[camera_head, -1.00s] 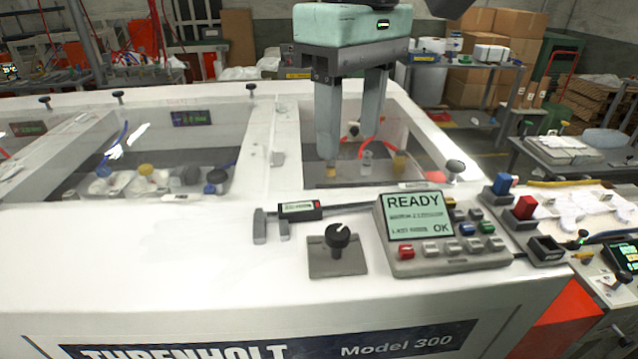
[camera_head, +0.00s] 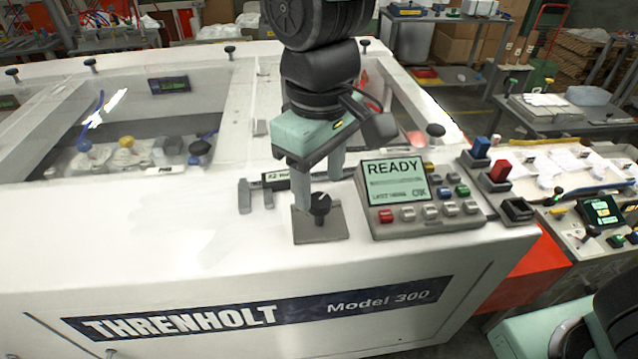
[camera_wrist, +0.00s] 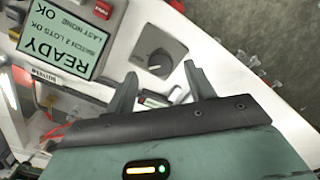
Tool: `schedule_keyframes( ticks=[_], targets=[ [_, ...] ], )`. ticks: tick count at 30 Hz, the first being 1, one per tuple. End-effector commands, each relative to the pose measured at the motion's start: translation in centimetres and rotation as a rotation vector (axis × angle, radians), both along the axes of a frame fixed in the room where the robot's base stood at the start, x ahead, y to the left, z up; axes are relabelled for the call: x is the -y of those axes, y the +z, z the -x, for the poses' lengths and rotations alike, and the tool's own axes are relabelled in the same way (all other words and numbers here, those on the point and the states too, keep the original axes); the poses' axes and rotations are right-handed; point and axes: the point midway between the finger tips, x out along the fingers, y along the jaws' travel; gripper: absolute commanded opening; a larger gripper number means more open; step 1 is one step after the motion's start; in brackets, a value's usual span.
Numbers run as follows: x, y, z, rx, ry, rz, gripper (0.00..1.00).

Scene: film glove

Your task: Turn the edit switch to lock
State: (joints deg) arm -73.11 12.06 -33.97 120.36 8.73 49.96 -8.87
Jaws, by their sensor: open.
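The switch (camera_head: 320,207) is a black rotary knob on a square grey plate on the white machine top. I can read no edit or lock label near it. In the wrist view, the knob (camera_wrist: 160,64) shows a pale pointer mark. My gripper (camera_head: 319,188) is over the back of the plate, jaws apart, with nothing between them. In the wrist view the fingertips of my gripper (camera_wrist: 160,72) appear on either side of the knob's near edge. I cannot tell whether they touch it.
A control panel (camera_head: 395,187) reading READY stands just right of the knob. Blue and red switches (camera_head: 497,173) stand farther right.

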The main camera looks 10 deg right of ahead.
Motion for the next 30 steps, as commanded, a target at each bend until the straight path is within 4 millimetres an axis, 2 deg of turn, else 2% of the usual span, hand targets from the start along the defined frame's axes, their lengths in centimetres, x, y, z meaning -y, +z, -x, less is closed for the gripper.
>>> schedule_keyframes(
  ticks=[6, 17, 22, 30],
  targets=[
    [0.0, -2.3, 0.0, -0.002, 0.001, 0.001, 0.54],
    [0.0, -2.8, 0.0, 0.000, 0.001, -0.001, 0.54],
    [0.0, -2.8, 0.0, 0.000, 0.001, -0.001, 0.09],
    [0.0, -2.8, 0.0, 0.000, 0.014, -0.001, 0.09]
  ],
)
